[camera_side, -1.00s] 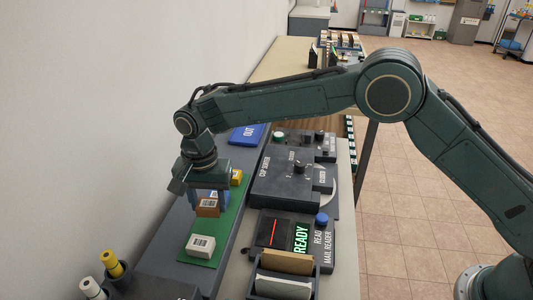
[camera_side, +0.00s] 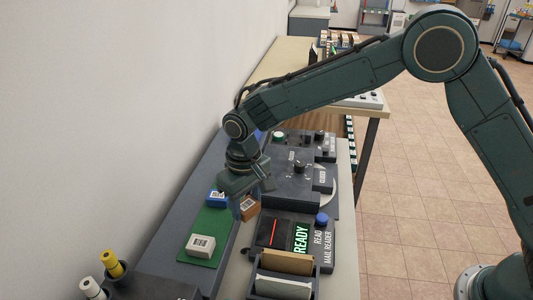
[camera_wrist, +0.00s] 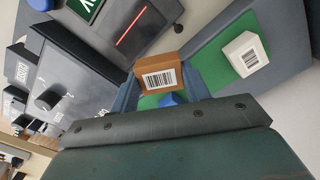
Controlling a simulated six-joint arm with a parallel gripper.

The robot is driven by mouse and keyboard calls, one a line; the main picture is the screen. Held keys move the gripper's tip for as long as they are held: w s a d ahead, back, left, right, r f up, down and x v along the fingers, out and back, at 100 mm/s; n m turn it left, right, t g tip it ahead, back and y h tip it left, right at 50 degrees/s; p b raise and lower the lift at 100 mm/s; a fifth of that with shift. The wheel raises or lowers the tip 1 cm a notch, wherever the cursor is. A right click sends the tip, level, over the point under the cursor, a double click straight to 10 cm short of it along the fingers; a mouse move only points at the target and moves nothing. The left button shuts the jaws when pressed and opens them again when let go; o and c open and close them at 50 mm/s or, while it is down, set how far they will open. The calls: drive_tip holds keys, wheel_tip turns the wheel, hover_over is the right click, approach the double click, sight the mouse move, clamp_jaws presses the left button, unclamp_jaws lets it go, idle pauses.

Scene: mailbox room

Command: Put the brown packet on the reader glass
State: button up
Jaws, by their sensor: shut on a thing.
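The brown packet (camera_side: 249,208) is a small box with a barcode label. My gripper (camera_side: 246,204) is shut on it and holds it off the green mat, between the mat and the mail reader. In the wrist view the brown packet (camera_wrist: 159,77) shows its barcode, with part of it hidden by my gripper. The reader glass (camera_side: 273,234) is a dark panel with a red line, just below and right of the packet in the side view. It also shows at the top of the wrist view (camera_wrist: 130,35). Nothing lies on the glass.
A white packet (camera_side: 201,246) and a blue packet (camera_side: 217,197) rest on the green mat (camera_side: 208,224). The READY screen (camera_side: 301,238) and a blue button (camera_side: 321,219) adjoin the glass. A dark knobbed machine (camera_side: 290,180) stands behind. A holder with upright envelopes (camera_side: 286,262) stands in front.

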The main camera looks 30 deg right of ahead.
sight(273, 231)
drive_tip(key=s+d+n, duration=0.1)
drive_tip(key=n, duration=0.1)
drive_tip(key=s+d+n, duration=0.1)
drive_tip(key=d+n, duration=0.1)
drive_tip(key=s+d+n, duration=0.1)
drive_tip(key=s+n, duration=0.1)
drive_tip(key=shift+d+f, duration=0.3)
drive_tip(key=shift+f, duration=0.15)
drive_tip(key=shift+f, duration=2)
drive_tip(key=shift+f, duration=0.6)
idle(0.4)
drive_tip(key=o, duration=1.3)
